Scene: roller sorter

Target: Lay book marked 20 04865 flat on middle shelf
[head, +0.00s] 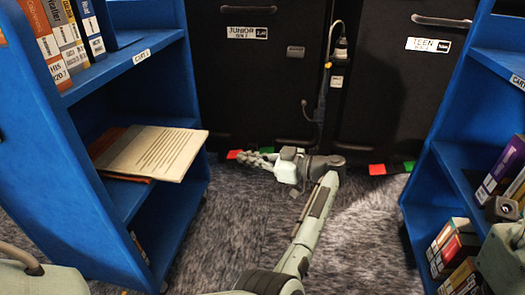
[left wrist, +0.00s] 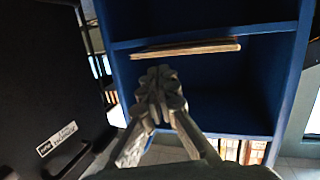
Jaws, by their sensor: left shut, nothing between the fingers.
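A flat book with a pale, text-covered face (head: 160,152) lies on the middle shelf (head: 122,195) of the left blue cart. Its right end sticks out past the shelf's edge. A reddish-brown cover shows beneath and beside it. No number is legible on it. In the left wrist view its thin edge (left wrist: 185,48) shows beyond the fingers. My left gripper (head: 248,159) is shut and empty, to the right of the book and apart from it; its closed fingers also show in the left wrist view (left wrist: 160,85). Part of my right gripper (head: 502,209) shows at the right edge; its fingertips are unclear.
Upright books (head: 65,40) stand on the left cart's top shelf. A right blue cart (head: 450,155) holds several books. Black bins labelled JUNIOR (head: 260,75) and TEEN (head: 400,90) stand behind. Carpet (head: 235,225) is clear between the carts.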

